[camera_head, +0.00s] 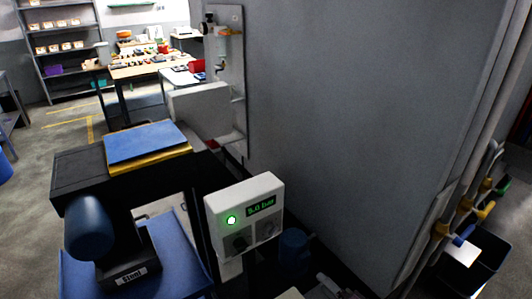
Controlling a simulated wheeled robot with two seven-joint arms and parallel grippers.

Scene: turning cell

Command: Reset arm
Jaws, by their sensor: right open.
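My right gripper (322,290) shows only in part at the bottom edge, right of centre, below the pressure panel. It is open, and I see nothing between its fingers. Most of it is cut off by the frame. My left gripper is not in view.
A white pressure panel (244,216) with a green light reads 9.0 bar. A grey wall (345,110) rises behind.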

